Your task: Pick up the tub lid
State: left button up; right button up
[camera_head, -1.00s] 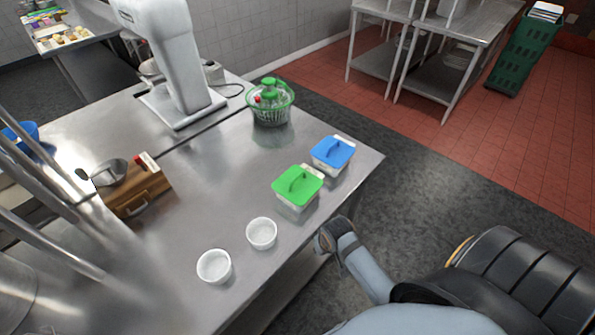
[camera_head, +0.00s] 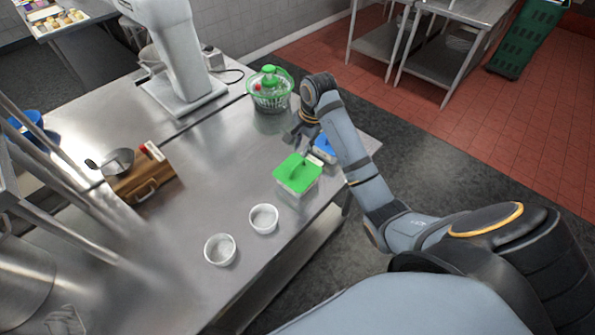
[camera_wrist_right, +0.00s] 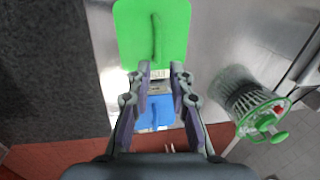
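The green tub lid (camera_head: 297,174), with a raised handle, sits on a white tub near the table's right edge. In the right wrist view the green lid (camera_wrist_right: 135,35) lies just beyond my fingertips, with its handle pointing roughly along the view. A blue lid (camera_head: 326,150) on a second tub is behind it, partly hidden by my right arm. The blue lid (camera_wrist_right: 155,117) also shows between my fingers in the right wrist view. My right gripper (camera_wrist_right: 161,72) is open and empty above the tubs. My left gripper is not in view.
A green salad spinner (camera_head: 270,95) stands behind the tubs. Two white ramekins (camera_head: 220,250) (camera_head: 263,218) stand in front of them. A wooden box (camera_head: 145,182) and a white mixer (camera_head: 175,60) are to the left. The middle of the steel table (camera_head: 205,185) is clear.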

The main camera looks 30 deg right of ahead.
aim_at(297, 165)
jog(key=f, duration=0.2)
jog(key=f+p, duration=0.1)
jog(key=f, duration=0.1)
jog(key=shift+w+a, duration=0.2)
jog(key=shift+w, duration=0.1)
jog(key=shift+w+f, duration=0.1)
jog(key=shift+f, duration=0.35)
jog(key=shift+a+f+p, duration=0.1)
jog(key=shift+f+p, duration=0.1)
jog(key=shift+p, duration=0.15)
jog(key=f, duration=0.1)
jog(key=f+p, duration=0.2)
jog(key=f, duration=0.1)
jog(key=shift+w+a, duration=0.1)
jog(key=shift+a, duration=0.15)
jog(key=shift+w+f, duration=0.15)
jog(key=shift+f, duration=0.25)
grip_shut()
